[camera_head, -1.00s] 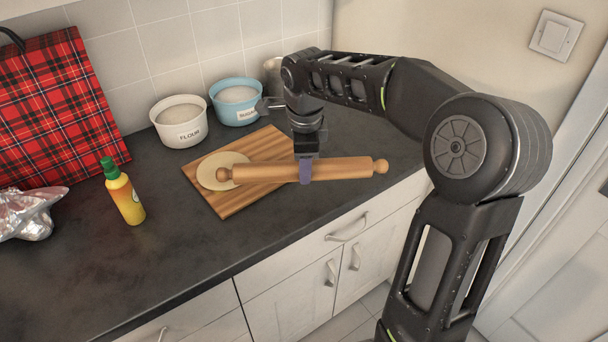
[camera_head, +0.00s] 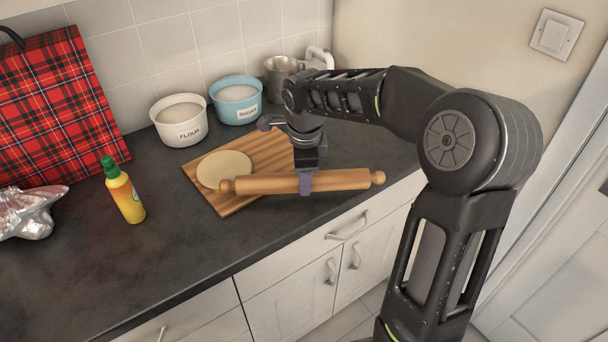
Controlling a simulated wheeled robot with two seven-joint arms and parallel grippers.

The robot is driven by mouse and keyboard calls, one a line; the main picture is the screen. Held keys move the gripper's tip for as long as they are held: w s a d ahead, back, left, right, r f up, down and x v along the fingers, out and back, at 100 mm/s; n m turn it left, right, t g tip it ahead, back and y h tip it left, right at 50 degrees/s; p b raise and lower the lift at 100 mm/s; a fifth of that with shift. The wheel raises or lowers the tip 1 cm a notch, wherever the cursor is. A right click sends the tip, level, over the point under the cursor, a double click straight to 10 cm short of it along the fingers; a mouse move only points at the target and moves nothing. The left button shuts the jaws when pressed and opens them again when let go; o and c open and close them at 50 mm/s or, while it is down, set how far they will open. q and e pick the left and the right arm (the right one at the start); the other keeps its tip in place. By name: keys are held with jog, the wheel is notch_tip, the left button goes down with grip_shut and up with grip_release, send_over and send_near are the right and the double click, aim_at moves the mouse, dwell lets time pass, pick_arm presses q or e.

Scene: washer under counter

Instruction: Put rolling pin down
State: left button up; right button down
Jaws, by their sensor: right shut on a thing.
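The wooden rolling pin (camera_head: 268,184) lies level across the right part of the cutting board, with its right end past the board over the dark counter. My right gripper (camera_head: 306,184) is shut on the pin near its middle, coming from above. I cannot tell whether the pin touches the board or hangs just over it. The cutting board (camera_head: 232,205) is striped wood and lies on the counter. A flat round of dough (camera_head: 224,168) is on its left part; the pin's left handle is just below the dough. My left gripper is not in view.
A flour bowl (camera_head: 182,132) and a blue sugar bowl (camera_head: 236,112) stand behind the board, with a metal pot (camera_head: 280,72) farther right. A yellow bottle (camera_head: 124,194), foil bundle (camera_head: 28,216) and red plaid bag (camera_head: 58,110) are left. The counter's front edge is near the pin.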

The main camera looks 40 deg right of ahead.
jog(key=shift+f, duration=0.3)
jog(key=c, duration=0.7)
grip_release()
jog(key=shift+c, duration=0.2)
jog(key=shift+r+p, duration=0.35)
jog(key=shift+r, duration=0.5)
notch_tip(320, 180, up, 11)
jog(key=s+a, duration=0.1)
jog(key=shift+s+r+b, duration=0.15)
jog(key=shift+s+b, duration=0.15)
jog(key=shift+b, duration=0.1)
